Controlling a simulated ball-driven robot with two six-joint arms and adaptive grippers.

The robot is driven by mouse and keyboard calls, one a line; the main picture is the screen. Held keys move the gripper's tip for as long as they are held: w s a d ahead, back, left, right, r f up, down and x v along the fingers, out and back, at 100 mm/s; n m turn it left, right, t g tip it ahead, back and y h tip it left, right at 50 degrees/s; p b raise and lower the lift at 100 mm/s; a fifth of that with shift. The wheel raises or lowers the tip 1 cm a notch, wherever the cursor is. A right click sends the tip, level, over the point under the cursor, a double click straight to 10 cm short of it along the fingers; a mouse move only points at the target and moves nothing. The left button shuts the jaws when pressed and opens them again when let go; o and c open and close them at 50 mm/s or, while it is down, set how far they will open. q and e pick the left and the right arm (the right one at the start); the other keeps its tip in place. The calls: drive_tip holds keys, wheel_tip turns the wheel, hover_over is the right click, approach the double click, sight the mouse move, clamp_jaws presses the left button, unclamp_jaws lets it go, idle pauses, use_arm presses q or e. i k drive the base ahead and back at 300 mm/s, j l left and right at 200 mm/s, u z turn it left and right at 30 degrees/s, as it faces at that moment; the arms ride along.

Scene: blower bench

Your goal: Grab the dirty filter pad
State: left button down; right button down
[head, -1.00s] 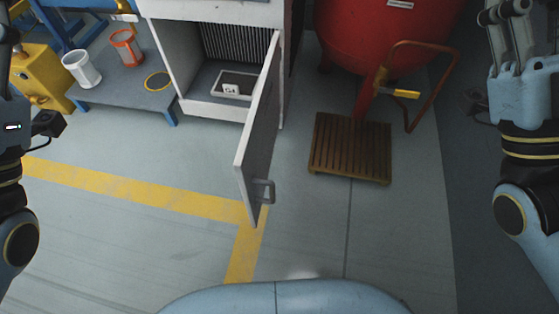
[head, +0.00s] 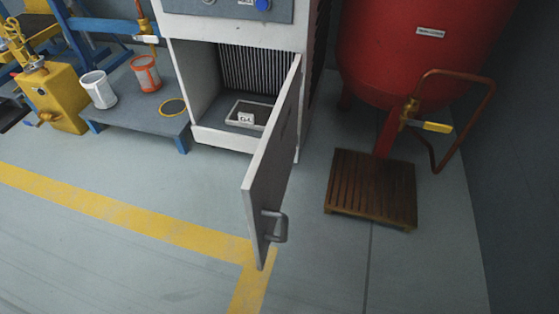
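A dark flat pad in a pale frame, which looks like the filter pad (head: 262,113), lies on the floor of the open cabinet (head: 204,82). A small white tag (head: 246,119) with dark marks, too small to read, stands at its front. The cabinet door (head: 268,165) is swung open toward me and hides the pad's right end. Whether the pad is dirty cannot be told from here. Neither of my grippers is in the head view.
A low grey bench (head: 137,107) left of the cabinet carries a white cup (head: 99,91), an orange-rimmed cup (head: 146,75) and a yellow ring (head: 173,107). Right are a slatted wooden platform (head: 371,188) and a red tank (head: 420,45). The floor before the cabinet is clear.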

sight(246, 114)
drive_tip(key=j+z, duration=0.1)
drive_tip(key=j, duration=0.3)
drive_tip(key=k+j, duration=0.15)
drive_tip(key=j, duration=0.25)
drive_tip(key=j+z, duration=0.15)
drive_tip(key=j, duration=0.25)
drive_tip(key=j+z, duration=0.25)
drive_tip(key=j, duration=0.45)
drive_tip(key=i+j+z, duration=0.1)
drive_tip(key=j+z, duration=0.15)
drive_tip(key=j, duration=0.5)
drive_tip(key=i+j+z, duration=0.2)
drive_tip(key=i+j, duration=0.25)
drive_tip(key=i+j+z, duration=0.2)
drive_tip(key=i+j, duration=0.2)
drive_tip(key=j, duration=0.15)
